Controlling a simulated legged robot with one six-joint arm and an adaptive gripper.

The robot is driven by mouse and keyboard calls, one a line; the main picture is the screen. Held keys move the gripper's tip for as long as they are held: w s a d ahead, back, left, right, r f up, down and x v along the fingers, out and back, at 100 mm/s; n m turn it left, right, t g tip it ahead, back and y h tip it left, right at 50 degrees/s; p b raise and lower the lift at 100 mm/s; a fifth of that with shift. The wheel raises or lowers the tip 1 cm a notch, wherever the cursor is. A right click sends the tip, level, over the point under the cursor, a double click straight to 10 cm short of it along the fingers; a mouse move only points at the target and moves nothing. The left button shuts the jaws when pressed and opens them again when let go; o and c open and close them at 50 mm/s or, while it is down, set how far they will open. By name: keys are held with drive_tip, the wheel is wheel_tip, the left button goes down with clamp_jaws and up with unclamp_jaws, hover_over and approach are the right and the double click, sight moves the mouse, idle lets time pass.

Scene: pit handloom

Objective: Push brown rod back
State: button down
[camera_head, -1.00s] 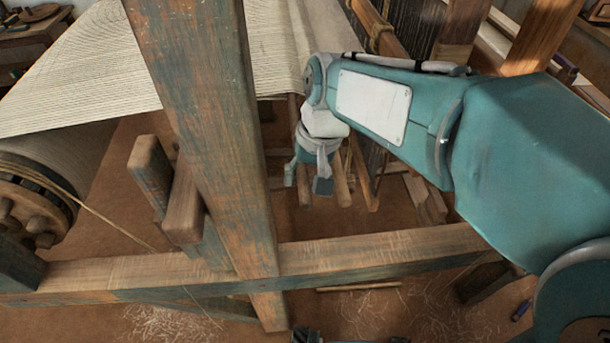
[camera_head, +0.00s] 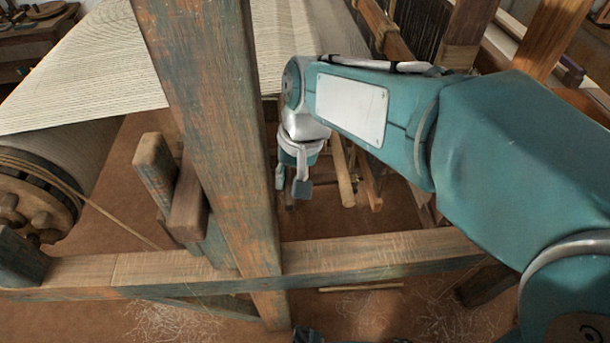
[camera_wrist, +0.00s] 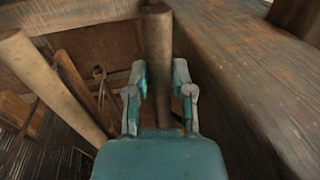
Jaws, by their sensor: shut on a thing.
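The brown rod (camera_wrist: 158,45) stands between the two fingers of my gripper (camera_wrist: 160,76) in the wrist view, its rounded end reaching past the fingertips. My gripper is shut on it. In the head view my gripper (camera_head: 291,187) hangs downward just right of the upright post, and the held rod is mostly hidden there. A paler rod (camera_wrist: 45,82) lies to the left of the held rod in the wrist view, apart from the fingers. It also shows to the right of my gripper in the head view (camera_head: 342,172).
A thick upright post (camera_head: 212,130) stands left of my gripper. A horizontal beam (camera_head: 375,255) crosses in front and below. A wide timber (camera_wrist: 245,70) runs close on the right in the wrist view. Cloth (camera_head: 90,70) stretches at upper left.

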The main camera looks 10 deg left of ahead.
drive_tip(key=c, duration=0.7)
unclamp_jaws()
drive_tip(key=shift+a, duration=0.1)
drive_tip(key=shift+o, duration=1.1)
drive_tip(key=shift+s+a, duration=0.1)
drive_tip(key=shift+a, duration=0.1)
drive_tip(key=shift+d, duration=0.15)
